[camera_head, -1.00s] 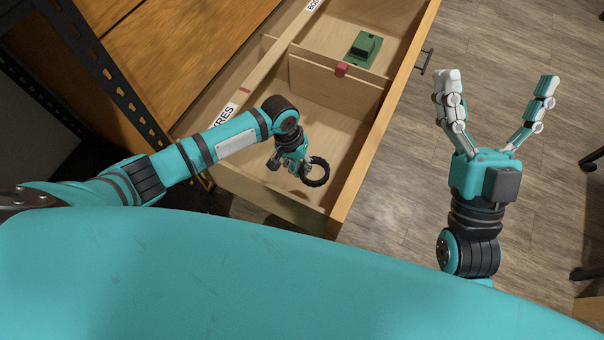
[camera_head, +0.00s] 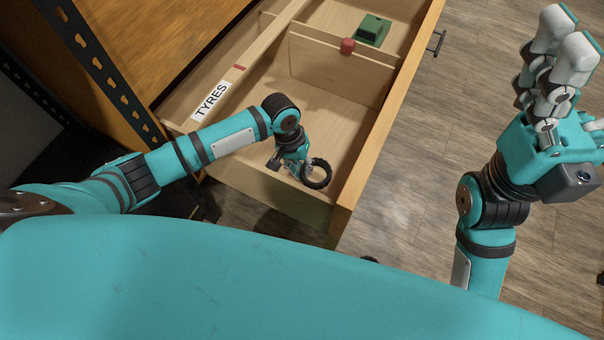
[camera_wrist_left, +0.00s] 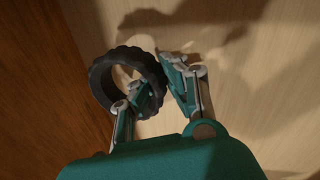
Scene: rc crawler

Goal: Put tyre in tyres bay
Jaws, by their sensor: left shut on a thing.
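The black knobby tyre (camera_head: 316,173) is held in my left gripper (camera_head: 303,170), over the near compartment of the open wooden drawer. In the left wrist view the tyre (camera_wrist_left: 128,78) is an open ring, with one finger of my left gripper (camera_wrist_left: 158,90) through its hole and the other outside. The tyres bay (camera_head: 315,115) is the near compartment, beside the label "TYRES" (camera_head: 211,101). It looks otherwise empty. I cannot tell whether the tyre touches the bay floor. My right gripper (camera_head: 565,85) is raised over the floor at the right, its fingers overlapping in view.
A wooden divider (camera_head: 340,68) separates the near bay from a farther one holding a green block (camera_head: 373,30). The drawer's right wall (camera_head: 385,120) and a dark perforated post (camera_head: 110,75) bound the space.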

